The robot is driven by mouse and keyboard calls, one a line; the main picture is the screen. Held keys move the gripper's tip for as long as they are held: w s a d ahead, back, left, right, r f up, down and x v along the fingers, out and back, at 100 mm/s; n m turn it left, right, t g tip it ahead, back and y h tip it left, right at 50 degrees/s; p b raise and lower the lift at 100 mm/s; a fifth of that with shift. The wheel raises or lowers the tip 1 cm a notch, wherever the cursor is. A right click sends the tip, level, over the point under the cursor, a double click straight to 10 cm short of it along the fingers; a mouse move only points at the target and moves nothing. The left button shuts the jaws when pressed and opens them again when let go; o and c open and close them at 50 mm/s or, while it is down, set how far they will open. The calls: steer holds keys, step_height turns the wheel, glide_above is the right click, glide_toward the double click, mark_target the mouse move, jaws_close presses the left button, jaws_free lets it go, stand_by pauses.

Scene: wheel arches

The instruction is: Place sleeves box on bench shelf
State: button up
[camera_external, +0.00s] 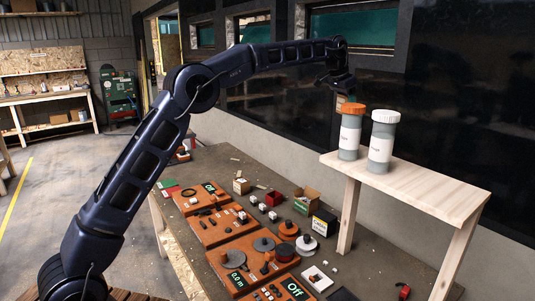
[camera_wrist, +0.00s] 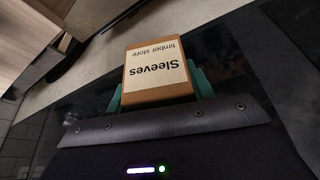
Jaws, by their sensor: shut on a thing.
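The sleeves box (camera_wrist: 155,72), brown with a cream label reading "Sleeves timber store", is held in my gripper (camera_wrist: 158,88) in the wrist view. The gripper's green finger pads show on both sides of it. In the external view my gripper (camera_external: 341,82) is raised above the back left end of the bench shelf (camera_external: 440,191). The box is hard to make out there; a small brown patch shows under the gripper. The shelf is a pale wooden board on legs. The gap between box and shelf cannot be judged exactly.
A jar with an orange lid (camera_external: 349,133) and a jar with a white lid (camera_external: 382,142) stand on the shelf's back left end, close below my gripper. The shelf's front right part is bare. The bench (camera_external: 215,157) below carries orange panels, small boxes and discs.

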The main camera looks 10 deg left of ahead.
steer(key=s+d+r, duration=0.4)
steer(key=s+d, duration=0.3)
steer(key=s, duration=0.5)
steer(key=s+d+r+m, duration=0.1)
steer(key=s+d+r, duration=0.45)
steer(key=s, duration=0.65)
steer(key=s+d+r, duration=0.4)
steer(key=s+d, duration=0.4)
steer(key=s, duration=0.5)
steer(key=f, duration=1.9)
steer(key=shift+w+a+f, duration=0.2)
steer(key=shift+w+f, duration=0.1)
steer(key=shift+f, duration=0.1)
steer(key=shift+f, duration=0.1)
steer(key=o, duration=1)
steer(key=v, duration=1.2)
steer(key=shift+w+a, duration=0.1)
steer(key=shift+a, duration=0.05)
